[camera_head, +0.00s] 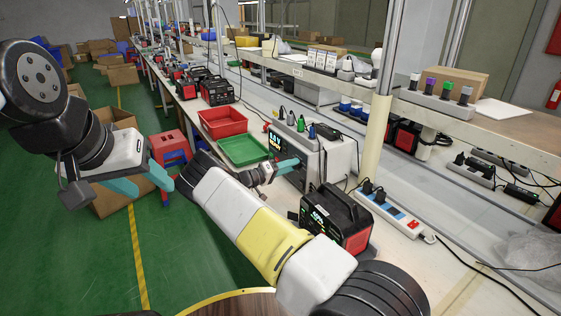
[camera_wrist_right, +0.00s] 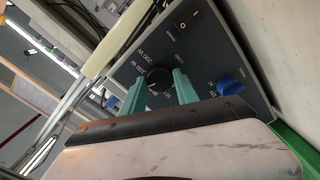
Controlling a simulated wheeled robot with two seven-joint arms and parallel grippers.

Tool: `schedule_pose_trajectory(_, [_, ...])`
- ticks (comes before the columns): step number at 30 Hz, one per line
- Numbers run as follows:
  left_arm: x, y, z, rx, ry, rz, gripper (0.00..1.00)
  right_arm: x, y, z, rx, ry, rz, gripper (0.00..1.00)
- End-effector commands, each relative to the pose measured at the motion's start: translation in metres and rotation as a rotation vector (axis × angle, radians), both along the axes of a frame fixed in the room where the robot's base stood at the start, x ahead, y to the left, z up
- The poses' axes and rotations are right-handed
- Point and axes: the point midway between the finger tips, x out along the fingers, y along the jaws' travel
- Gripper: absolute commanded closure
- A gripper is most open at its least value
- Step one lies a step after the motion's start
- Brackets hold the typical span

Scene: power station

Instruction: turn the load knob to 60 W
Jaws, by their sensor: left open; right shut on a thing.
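The load unit is a grey-white box (camera_head: 338,160) with a dark front panel on the bench; its panel (camera_wrist_right: 190,55) fills the upper right of the wrist view. A black round load knob (camera_wrist_right: 158,83) with printed watt markings around it sits between the teal fingers of my right gripper (camera_wrist_right: 160,92). That gripper (camera_head: 288,164) is shut on the knob, against the panel in the head view. The markings are tilted and partly covered, so the knob's setting cannot be read. My left gripper (camera_head: 145,184) is open and empty, over the floor left of the bench.
A blue knob (camera_wrist_right: 230,86) and a black power switch (camera_wrist_right: 188,19) share the panel. Red (camera_head: 222,121) and green (camera_head: 243,149) trays lie left of the unit. A black-red power station (camera_head: 338,219) stands close in front, beside a power strip (camera_head: 388,210).

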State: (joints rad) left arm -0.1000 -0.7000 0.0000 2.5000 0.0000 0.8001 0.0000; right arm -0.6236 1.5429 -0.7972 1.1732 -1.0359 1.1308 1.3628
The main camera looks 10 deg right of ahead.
Motion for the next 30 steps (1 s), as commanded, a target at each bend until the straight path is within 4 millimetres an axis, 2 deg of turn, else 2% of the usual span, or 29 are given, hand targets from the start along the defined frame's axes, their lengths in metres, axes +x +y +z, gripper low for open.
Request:
schedule_pose_trajectory(9, [0.0, 0.0, 0.0, 0.0, 0.0, 0.0, 0.49, 0.0, 0.001, -0.002, 0.003, 0.001, 0.001, 1.0])
schedule_pose_trajectory(10, [0.0, 0.0, 0.0, 0.0, 0.0, 0.0, 0.49, 0.0, 0.001, -0.002, 0.003, 0.002, 0.001, 0.6])
schedule_pose_trajectory(13, [0.0, 0.0, 0.0, 0.0, 0.0, 0.0, 0.49, 0.0, 0.001, -0.001, 0.002, 0.002, 0.0, 0.42])
schedule_pose_trajectory(23, [0.0, 0.0, 0.0, 0.0, 0.0, 0.0, 0.49, -0.001, 0.002, -0.001, 0.001, 0.0, 0.001, 0.42])
schedule_pose_trajectory(26, [0.0, 0.0, 0.0, 0.0, 0.0, 0.0, 0.49, -0.003, 0.011, 0.0, 0.001, 0.0, 0.002, 0.42])
schedule_pose_trajectory(30, [0.0, 0.0, 0.0, 0.0, 0.0, 0.0, 0.49, -0.011, 0.034, -0.001, 0.001, 0.0, 0.004, 0.42])
